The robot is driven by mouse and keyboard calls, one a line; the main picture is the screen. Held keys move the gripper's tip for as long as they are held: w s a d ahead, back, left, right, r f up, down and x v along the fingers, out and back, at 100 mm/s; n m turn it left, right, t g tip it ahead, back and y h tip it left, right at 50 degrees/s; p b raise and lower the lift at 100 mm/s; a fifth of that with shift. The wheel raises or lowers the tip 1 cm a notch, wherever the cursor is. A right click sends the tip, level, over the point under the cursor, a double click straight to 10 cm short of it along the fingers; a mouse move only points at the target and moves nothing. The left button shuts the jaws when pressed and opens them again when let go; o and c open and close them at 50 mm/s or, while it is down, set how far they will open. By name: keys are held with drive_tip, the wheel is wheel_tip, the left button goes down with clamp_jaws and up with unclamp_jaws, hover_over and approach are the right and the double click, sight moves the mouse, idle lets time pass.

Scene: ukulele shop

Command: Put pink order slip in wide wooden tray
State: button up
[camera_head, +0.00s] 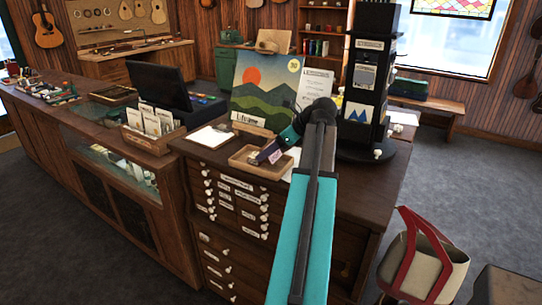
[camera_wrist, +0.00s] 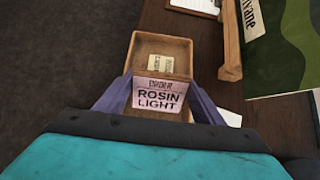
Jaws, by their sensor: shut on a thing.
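The pink order slip (camera_wrist: 160,94), printed "ROSIN LIGHT", is held between the two fingers of my gripper (camera_wrist: 158,88) in the wrist view. In the head view the slip (camera_head: 275,156) is a small pink patch at the fingertips of my gripper (camera_head: 268,153). The wooden tray (camera_wrist: 180,42) lies under and beyond the slip, with small cream labels inside. In the head view the tray (camera_head: 256,170) sits on top of the drawer cabinet, and my gripper is over its right part. The slip hides the tray's near part; I cannot tell whether it touches the tray floor.
A clipboard (camera_head: 209,137) lies left of the tray. A landscape picture (camera_head: 262,84) and a black display tower (camera_head: 369,75) stand behind. A wooden card box (camera_head: 150,140) is on the left counter. Bare cabinet top (camera_head: 345,186) shows at the right.

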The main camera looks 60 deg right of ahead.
sight(274, 154)
drive_tip(key=shift+w+f+p, duration=0.1)
drive_tip(key=shift+f+p, duration=0.25)
drive_tip(key=shift+f, duration=1.25)
drive_tip(key=o, duration=0.9)
drive_tip(key=shift+f, duration=0.15)
drive_tip(key=b+v, duration=0.1)
drive_tip(key=v, duration=1.1)
drive_tip(key=shift+b, duration=0.4)
drive_tip(key=shift+r, duration=0.2)
